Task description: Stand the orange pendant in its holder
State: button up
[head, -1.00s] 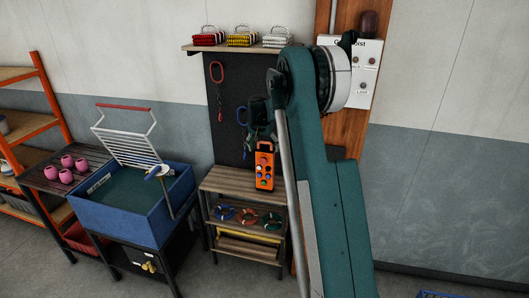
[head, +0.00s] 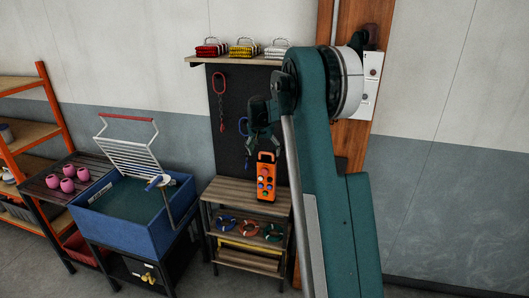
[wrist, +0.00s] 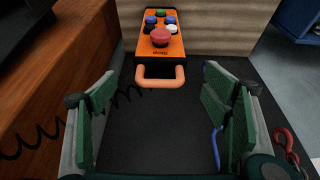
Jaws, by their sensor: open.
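The orange pendant (head: 266,180) has coloured buttons and a loop handle. It is upright at the right end of the wooden-topped rack, in front of the dark board. In the wrist view the pendant (wrist: 172,45) shows its red button and its orange loop handle nearest me. My gripper (head: 262,118) is above the pendant in the head view. In the wrist view my gripper (wrist: 160,92) is open, its green-padded fingers spread left and right of the handle without touching it. I cannot pick out the holder clearly, nor tell what supports the pendant's lower end.
The wooden rack (head: 245,190) holds coloured rings below. A red hook (head: 219,83) hangs on the dark board (head: 228,150); folded bundles lie on the shelf (head: 235,60) above. A wooden post stands right of the board. A blue tub (head: 125,232) stands left. A coiled cord (wrist: 30,142) runs beside my left finger.

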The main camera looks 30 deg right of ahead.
dwell(0.4)
jog(key=s+a+r+n+t+y, duration=0.1)
jog(key=s+a+r+n, duration=0.1)
jog(key=s+a+r, duration=0.8)
jog(key=s+a+r+n+t, duration=0.1)
jog(key=s+a+r+n, duration=0.1)
jog(key=s+a+r, duration=0.8)
jog(key=s+a+f+n, duration=0.1)
jog(key=s+a+f, duration=0.2)
jog(key=s, duration=0.9)
jog(key=s+a+f+n+t+y, duration=0.1)
jog(key=s+a+f, duration=0.3)
jog(key=s+a, duration=0.4)
jog(key=s+a+f+n+t+y, duration=0.1)
jog(key=s+a+f+n, duration=0.2)
jog(key=s, duration=1.3)
jog(key=a, duration=0.3)
jog(key=shift+s+a+f, duration=0.2)
jog(key=shift+s+f, duration=0.05)
jog(key=shift+f, duration=0.15)
notch_tip(320, 180, down, 10)
jog(key=b, duration=0.9)
jog(key=shift+r+b, duration=0.15)
jog(key=shift+b, duration=0.25)
